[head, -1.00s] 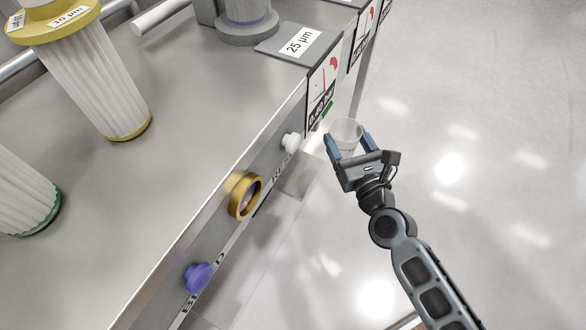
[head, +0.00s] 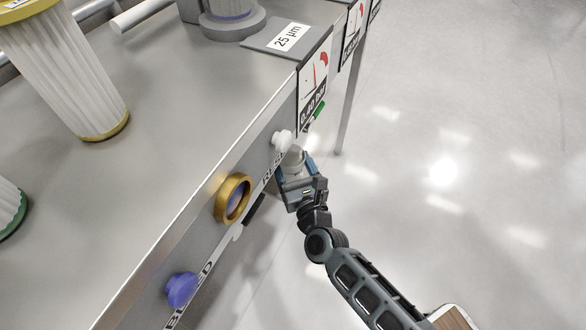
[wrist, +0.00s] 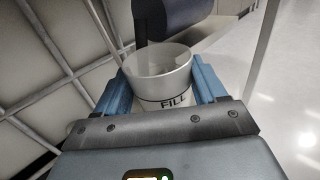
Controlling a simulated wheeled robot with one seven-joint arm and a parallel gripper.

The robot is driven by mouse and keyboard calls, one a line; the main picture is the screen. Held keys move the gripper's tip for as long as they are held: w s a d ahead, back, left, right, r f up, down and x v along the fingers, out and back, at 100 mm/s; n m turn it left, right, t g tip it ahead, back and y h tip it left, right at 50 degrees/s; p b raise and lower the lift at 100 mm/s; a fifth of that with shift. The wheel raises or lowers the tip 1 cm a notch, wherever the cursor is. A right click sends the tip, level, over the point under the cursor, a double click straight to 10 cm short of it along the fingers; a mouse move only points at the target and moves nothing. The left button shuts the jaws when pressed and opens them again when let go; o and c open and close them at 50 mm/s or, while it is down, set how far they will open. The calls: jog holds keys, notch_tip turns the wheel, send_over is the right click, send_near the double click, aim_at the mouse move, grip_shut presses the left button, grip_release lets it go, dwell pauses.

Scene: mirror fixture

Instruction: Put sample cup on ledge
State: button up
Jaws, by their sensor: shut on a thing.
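The sample cup (wrist: 160,92) is a pale, see-through cup with a dark line and the word FILL. It stands about upright between the blue fingers of my gripper (wrist: 162,78), which is shut on it. In the head view my gripper (head: 295,166) is at the front panel, just below the white knob (head: 282,141); the cup is mostly hidden there. In the wrist view a dark rounded part (wrist: 172,16) is just beyond and above the cup's rim. A pale flat shelf-like surface, perhaps the ledge (wrist: 208,33), shows beyond the cup. I cannot tell whether the cup touches it.
The front panel carries a gold ring (head: 233,198) and a blue knob (head: 181,289) left of my gripper. A gauge card (head: 313,84) and a green marker (head: 318,110) are just above it. Open floor (head: 470,200) lies to the right.

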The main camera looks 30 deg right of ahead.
jog(key=shift+f, duration=0.15)
jog(key=o, duration=1)
jog(key=shift+r, duration=0.2)
jog(key=s, duration=0.4)
jog(key=s+a+p, duration=0.1)
jog(key=s, duration=0.7)
jog(key=shift+a+p, duration=0.35)
jog(key=shift+a, duration=0.05)
